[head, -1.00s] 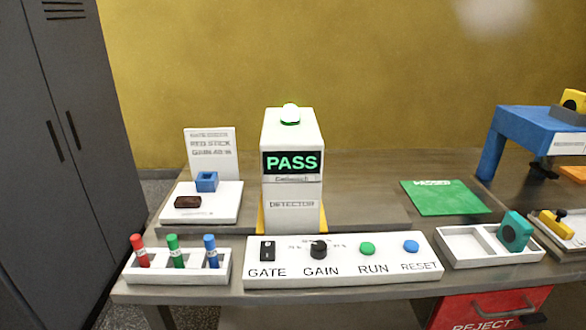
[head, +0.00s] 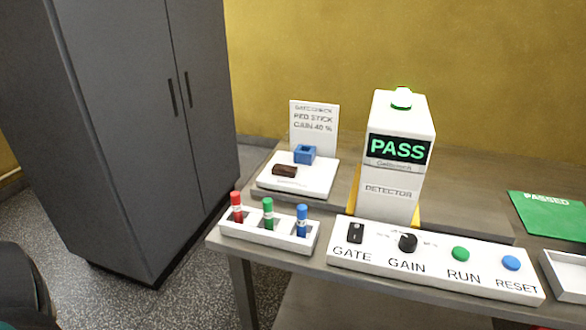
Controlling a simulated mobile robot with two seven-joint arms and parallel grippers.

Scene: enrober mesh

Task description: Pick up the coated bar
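The coated bar is a small dark brown block (head: 285,170) in the head view. It lies on a white plate (head: 318,187) at the back left of the table, in front of a small blue open-topped block (head: 305,154). Neither of my grippers shows in the view. A dark rounded shape at the lower left edge may be part of my arm; no fingers show there.
A white rack (head: 272,240) with red, green and blue sticks stands in front of the plate. Right of it are a control panel (head: 437,271) and the white detector (head: 396,165) showing PASS. A grey cabinet (head: 130,130) stands left, with open floor between.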

